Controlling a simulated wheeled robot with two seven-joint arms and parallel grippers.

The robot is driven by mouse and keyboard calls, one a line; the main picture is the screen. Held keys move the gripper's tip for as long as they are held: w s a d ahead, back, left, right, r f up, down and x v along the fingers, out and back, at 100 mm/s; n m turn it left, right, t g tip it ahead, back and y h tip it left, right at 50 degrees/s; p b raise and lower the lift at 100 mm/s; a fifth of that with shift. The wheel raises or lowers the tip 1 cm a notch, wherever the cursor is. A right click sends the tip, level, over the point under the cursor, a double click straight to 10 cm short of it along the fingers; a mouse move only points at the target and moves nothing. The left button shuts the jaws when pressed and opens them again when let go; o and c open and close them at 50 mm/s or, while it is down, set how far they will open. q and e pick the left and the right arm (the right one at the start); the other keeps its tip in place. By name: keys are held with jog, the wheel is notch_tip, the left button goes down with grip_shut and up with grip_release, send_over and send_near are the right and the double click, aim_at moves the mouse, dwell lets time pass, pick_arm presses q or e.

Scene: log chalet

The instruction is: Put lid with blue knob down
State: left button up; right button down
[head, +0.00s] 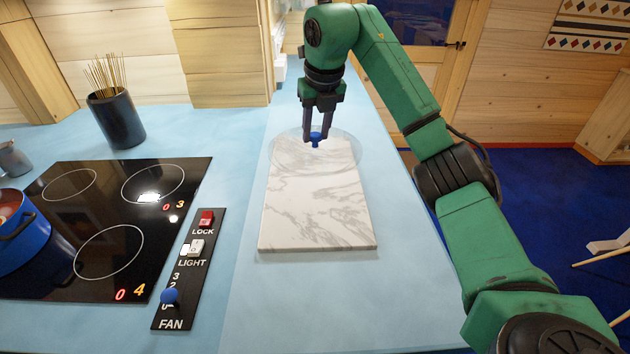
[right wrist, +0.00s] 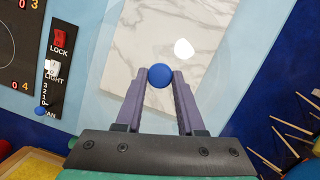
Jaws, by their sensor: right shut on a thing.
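A clear, see-through lid (head: 290,150) with a blue knob (head: 316,137) is over the far end of the white marble board (head: 315,215). My right gripper (head: 317,135) comes down from above and is shut on the blue knob. In the right wrist view the knob (right wrist: 160,76) sits between the two fingertips, with the marble board (right wrist: 190,30) beneath. I cannot tell whether the lid touches the board or is held just above it. My left gripper is not in view.
A black cooktop (head: 110,230) with a blue pot (head: 22,235) is at the left. A control strip (head: 180,285) with switches lies between cooktop and board. A dark pot of thin sticks (head: 115,118) stands at the back left. The board's near half is bare.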

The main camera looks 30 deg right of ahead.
aim_at(316, 150)
jog(key=f, duration=0.1)
jog(key=s+f, duration=0.1)
jog(key=f, duration=0.1)
jog(key=shift+a+f, duration=0.2)
jog(key=shift+f, duration=0.1)
jog(key=s+x, duration=0.1)
jog(key=x, duration=0.3)
jog(key=p+x, duration=0.1)
jog(key=x, duration=0.3)
jog(key=s+p+x, duration=0.1)
jog(key=x, duration=0.3)
jog(key=shift+s+f, duration=0.25)
jog(key=shift+f, duration=0.65)
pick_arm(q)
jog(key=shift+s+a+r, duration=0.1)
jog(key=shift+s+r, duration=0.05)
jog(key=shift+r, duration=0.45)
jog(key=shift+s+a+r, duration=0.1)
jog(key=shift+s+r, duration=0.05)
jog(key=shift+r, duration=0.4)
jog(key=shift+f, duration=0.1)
pick_arm(e)
jog(key=shift+f, duration=0.15)
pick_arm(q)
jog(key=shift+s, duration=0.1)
pick_arm(e)
jog(key=c, duration=0.5)
grip_release()
